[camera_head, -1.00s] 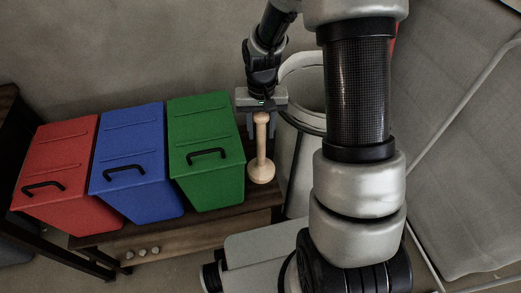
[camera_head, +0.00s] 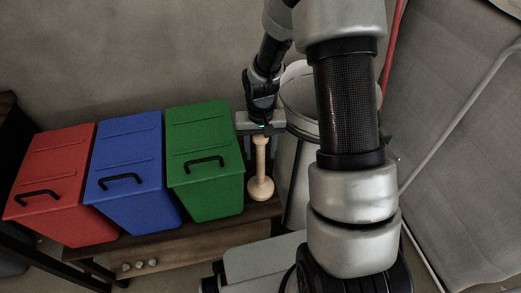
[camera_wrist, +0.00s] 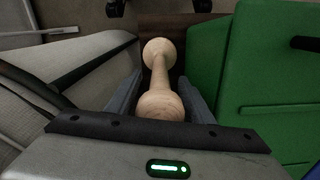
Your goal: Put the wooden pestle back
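The pale wooden pestle (camera_head: 260,170) is upright, with its wide base over the right end of the wooden bench in the head view. It also shows in the wrist view (camera_wrist: 160,75), with its rounded top nearest my gripper. My gripper (camera_head: 260,148) is directly above the pestle, pointing down. Its two fingers are open, one on each side of the pestle's top, with small gaps. The base seems to rest on the bench, though its exact contact is hard to see.
A green bin (camera_head: 205,165) stands close left of the pestle, with blue (camera_head: 128,175) and red (camera_head: 50,190) bins beyond. A grey-white cylindrical container (camera_head: 296,180) is close on the right. The bench (camera_head: 190,248) has little free room around the pestle.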

